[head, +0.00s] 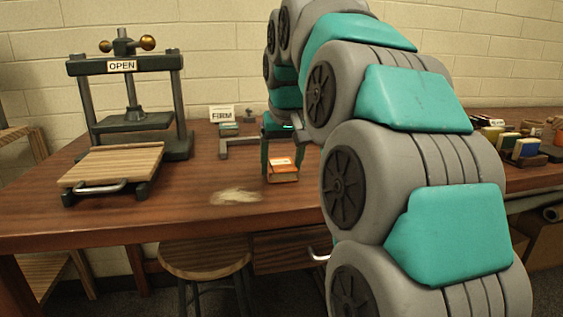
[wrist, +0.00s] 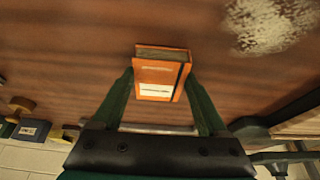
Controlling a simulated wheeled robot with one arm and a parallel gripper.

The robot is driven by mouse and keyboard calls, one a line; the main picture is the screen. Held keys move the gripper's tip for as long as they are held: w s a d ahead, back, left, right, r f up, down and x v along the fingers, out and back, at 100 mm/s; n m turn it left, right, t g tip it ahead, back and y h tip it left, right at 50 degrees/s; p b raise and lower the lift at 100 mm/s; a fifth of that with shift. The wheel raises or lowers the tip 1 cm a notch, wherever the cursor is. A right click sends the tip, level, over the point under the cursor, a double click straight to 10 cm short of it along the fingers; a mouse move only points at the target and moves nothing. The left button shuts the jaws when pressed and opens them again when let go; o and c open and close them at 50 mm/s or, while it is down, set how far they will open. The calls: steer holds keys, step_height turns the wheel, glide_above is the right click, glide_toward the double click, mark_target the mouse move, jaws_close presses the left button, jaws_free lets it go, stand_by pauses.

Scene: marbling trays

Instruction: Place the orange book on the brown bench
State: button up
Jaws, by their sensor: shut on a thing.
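The orange book (head: 283,172) is in my gripper, over the brown bench (head: 200,215). My gripper (head: 280,168) is shut on the book, with its fingers pointing down. In the wrist view the book (wrist: 160,76) sits between the two green fingertips (wrist: 158,82), its cover with a white label facing the camera. The bench's brown wooden top (wrist: 75,60) fills the background there. I cannot tell whether the book touches the bench top or hangs just above it.
A press (head: 123,90) with an OPEN sign and a wooden bed (head: 112,165) stands at left. A pale patch (head: 236,197) lies left of the book. Small books (head: 525,148) stand at right. A stool (head: 205,257) is in front. Bare bench top lies between press and book.

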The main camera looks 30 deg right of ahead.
steer(key=shift+f, duration=0.15)
steer(key=o, duration=1.3)
steer(key=p+v, duration=0.1)
steer(key=v, duration=1.1)
steer(key=shift+r, duration=0.25)
steer(key=shift+s, duration=0.1)
